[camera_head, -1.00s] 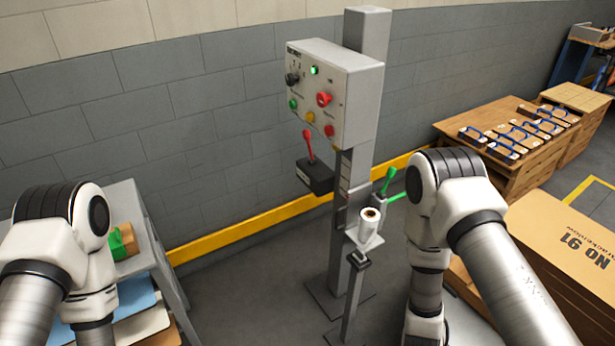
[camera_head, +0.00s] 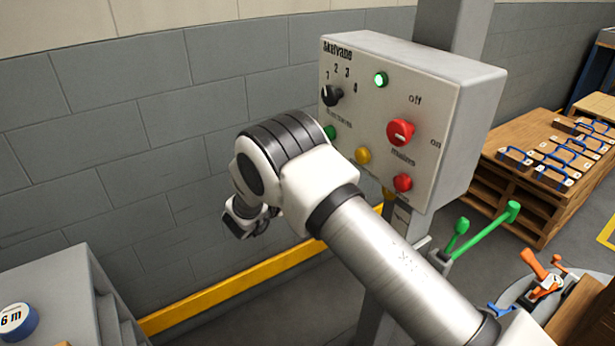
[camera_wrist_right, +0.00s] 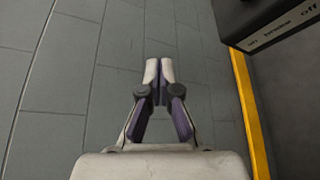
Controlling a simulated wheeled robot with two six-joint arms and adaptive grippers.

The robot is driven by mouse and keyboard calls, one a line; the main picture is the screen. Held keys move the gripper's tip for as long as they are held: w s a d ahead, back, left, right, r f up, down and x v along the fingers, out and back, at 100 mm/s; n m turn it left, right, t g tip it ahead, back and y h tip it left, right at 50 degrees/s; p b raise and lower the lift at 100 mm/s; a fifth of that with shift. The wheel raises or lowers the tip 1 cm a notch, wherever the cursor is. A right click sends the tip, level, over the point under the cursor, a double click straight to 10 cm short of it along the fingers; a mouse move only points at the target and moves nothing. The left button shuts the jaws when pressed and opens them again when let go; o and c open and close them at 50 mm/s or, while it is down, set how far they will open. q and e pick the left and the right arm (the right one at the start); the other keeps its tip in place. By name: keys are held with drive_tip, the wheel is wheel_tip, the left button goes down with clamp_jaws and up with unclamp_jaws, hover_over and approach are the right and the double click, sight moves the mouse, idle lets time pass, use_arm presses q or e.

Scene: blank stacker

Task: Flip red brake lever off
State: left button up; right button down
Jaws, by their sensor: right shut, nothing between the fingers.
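In the right wrist view my right gripper (camera_wrist_right: 159,65) is shut and empty, with the wall behind it. The dark brake box (camera_wrist_right: 275,22) shows at the top right of that view, apart from the fingers. The red brake lever itself is in neither current view. In the head view my right arm covers the area below the control panel (camera_head: 395,110), hiding the brake box there. My left gripper is not in view.
The panel carries a red off/on knob (camera_head: 400,132), a red button (camera_head: 402,182) and a black selector (camera_head: 331,95). Green levers (camera_head: 485,230) stand right of the post. A grey cabinet (camera_head: 50,290) is at the lower left. A yellow rail (camera_head: 230,285) runs along the wall.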

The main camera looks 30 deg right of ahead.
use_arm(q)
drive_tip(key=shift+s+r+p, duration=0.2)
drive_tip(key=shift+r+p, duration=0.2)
use_arm(e)
drive_tip(key=d, duration=0.9)
drive_tip(key=shift+w+d+r, duration=0.15)
drive_tip(key=shift+w+d, duration=0.1)
drive_tip(key=shift+w, duration=0.1)
